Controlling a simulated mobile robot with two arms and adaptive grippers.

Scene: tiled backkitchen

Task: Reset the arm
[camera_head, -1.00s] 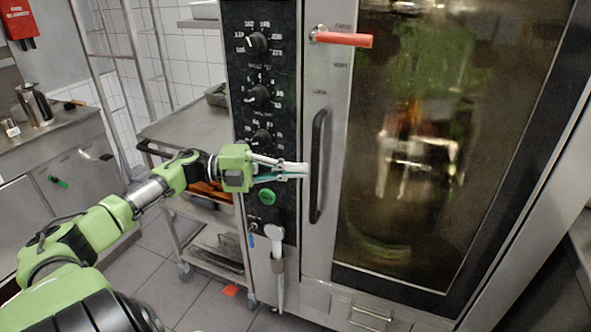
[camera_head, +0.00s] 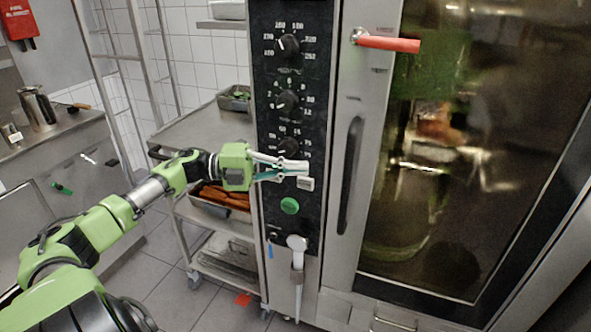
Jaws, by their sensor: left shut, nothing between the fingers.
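My left arm comes in from the left, and my left gripper (camera_head: 302,176) is shut and empty. It stands in front of the oven's black control panel (camera_head: 290,225), just below the lowest knob and above the green button (camera_head: 289,205). I cannot tell whether the fingertips touch the panel. The oven's black vertical door handle (camera_head: 350,175) is to the right of the fingertips, apart from them. My right gripper is not in view.
The oven's glass door (camera_head: 460,190) fills the right side and appears closed. A red lever (camera_head: 388,43) sticks out at its top. A steel cart (camera_head: 205,132) with trays stands behind my left arm. A counter with a steel jug (camera_head: 37,108) is at the far left. Tiled floor shows below.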

